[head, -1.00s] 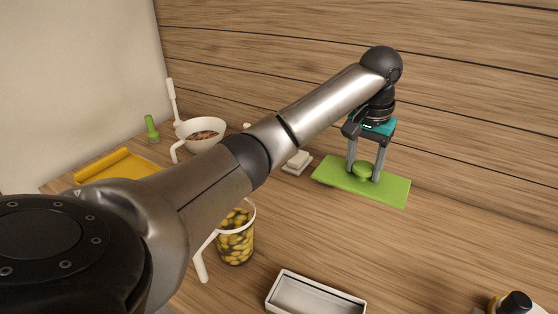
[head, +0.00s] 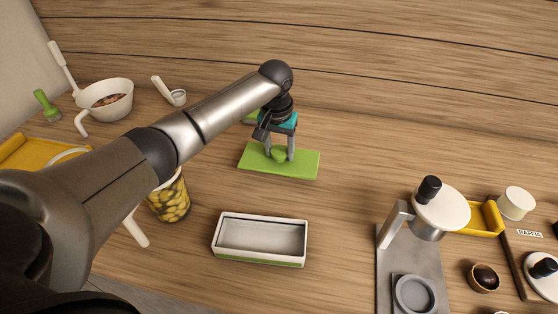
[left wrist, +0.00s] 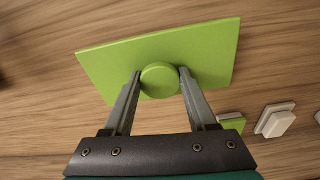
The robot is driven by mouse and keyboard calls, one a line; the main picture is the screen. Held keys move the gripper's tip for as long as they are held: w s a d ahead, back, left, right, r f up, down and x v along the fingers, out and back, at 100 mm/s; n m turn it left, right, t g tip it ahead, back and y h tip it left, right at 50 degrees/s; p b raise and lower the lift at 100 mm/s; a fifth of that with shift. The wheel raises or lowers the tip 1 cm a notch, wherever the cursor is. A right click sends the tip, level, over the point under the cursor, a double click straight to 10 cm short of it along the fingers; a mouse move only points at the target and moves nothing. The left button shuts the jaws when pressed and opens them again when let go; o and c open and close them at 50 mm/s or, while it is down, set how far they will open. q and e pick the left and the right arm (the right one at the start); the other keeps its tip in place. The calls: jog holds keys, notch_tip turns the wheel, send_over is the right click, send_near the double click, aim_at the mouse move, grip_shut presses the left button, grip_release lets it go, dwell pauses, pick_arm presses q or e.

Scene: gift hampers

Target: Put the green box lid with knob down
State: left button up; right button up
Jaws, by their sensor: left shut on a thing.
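The green box lid (head: 303,165) is a flat rectangle with a round knob (head: 279,156) on top. My left gripper (head: 278,153) is shut on the knob from above, and the lid is about level. In the left wrist view the two fingers (left wrist: 160,74) press the knob (left wrist: 160,82) from both sides, with the lid (left wrist: 208,50) around it. I cannot tell whether the lid touches the table or is just above it. An open white box with a green lower edge (head: 228,254) stands nearer, apart from the lid. My right gripper is not in view.
A jar of yellow-green pieces (head: 171,203) stands left of the box. A white bowl (head: 113,106) is at the back left. A grey-based stand (head: 395,262) is at the right. Small green and white pieces (left wrist: 274,121) lie near the gripper. Bare table lies right of the lid.

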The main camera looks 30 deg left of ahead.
aim_at(279, 160)
pick_arm(q)
jog(key=shift+f, duration=1.85)
jog(key=o, duration=1.4)
jog(key=shift+f, duration=0.1)
jog(key=shift+c, duration=0.2)
jog(key=r, duration=0.4)
jog(key=s+r+p, duration=0.1)
jog(key=r, duration=0.7)
jog(key=shift+s+d+r+p, duration=0.1)
jog(key=shift+s+p, duration=0.15)
jog(key=shift+p, duration=0.05)
